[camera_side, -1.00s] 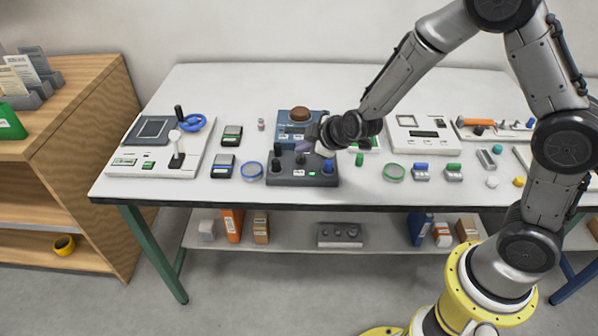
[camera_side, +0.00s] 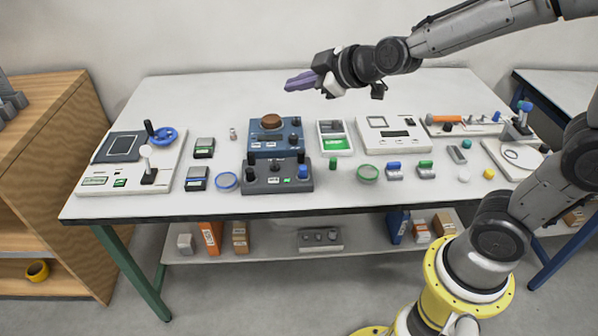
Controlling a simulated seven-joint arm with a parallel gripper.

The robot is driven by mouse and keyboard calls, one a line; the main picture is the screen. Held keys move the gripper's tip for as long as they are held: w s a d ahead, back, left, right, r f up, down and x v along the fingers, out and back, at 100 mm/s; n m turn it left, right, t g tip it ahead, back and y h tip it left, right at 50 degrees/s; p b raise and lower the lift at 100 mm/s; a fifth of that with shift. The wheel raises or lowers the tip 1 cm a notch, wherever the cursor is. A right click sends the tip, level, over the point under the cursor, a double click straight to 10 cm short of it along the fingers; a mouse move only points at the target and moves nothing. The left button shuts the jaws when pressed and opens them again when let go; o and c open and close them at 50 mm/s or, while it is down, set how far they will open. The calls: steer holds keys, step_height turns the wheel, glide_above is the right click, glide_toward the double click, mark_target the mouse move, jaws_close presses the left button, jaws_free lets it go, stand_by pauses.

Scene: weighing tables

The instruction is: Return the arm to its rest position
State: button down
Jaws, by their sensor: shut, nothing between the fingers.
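My gripper (camera_side: 300,81) is raised well above the back of the white table (camera_side: 210,100), its purple-grey fingers together and pointing left. Nothing is held between them. My arm reaches in from the upper right. Below and to the left of the gripper, a blue device (camera_side: 284,138) with a brown dome (camera_side: 271,121) stands on the table. A dark control box (camera_side: 267,180) with knobs stands in front of it. The gripper is clear of both.
A white panel with a joystick (camera_side: 148,175) is at the left. Two small black scales (camera_side: 204,148), a green-lined tray (camera_side: 335,138), a green ring (camera_side: 368,174) and a white device (camera_side: 393,134) stand on the table. A wooden shelf (camera_side: 60,130) stands left. The air around the gripper is free.

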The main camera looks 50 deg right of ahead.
steer(key=s+r+m, duration=0.1)
steer(key=s+r, duration=0.3)
steer(key=s, duration=0.4)
steer(key=s+d+f+m+g, duration=0.1)
steer(key=s+f+m+g, duration=0.2)
steer(key=s, duration=0.6)
steer(key=s+f+m+g, duration=0.3)
steer(key=s+f, duration=0.1)
steer(key=s, duration=0.5)
steer(key=shift+d+f, duration=0.15)
steer(key=shift+d, duration=0.25)
steer(key=shift+s, duration=0.1)
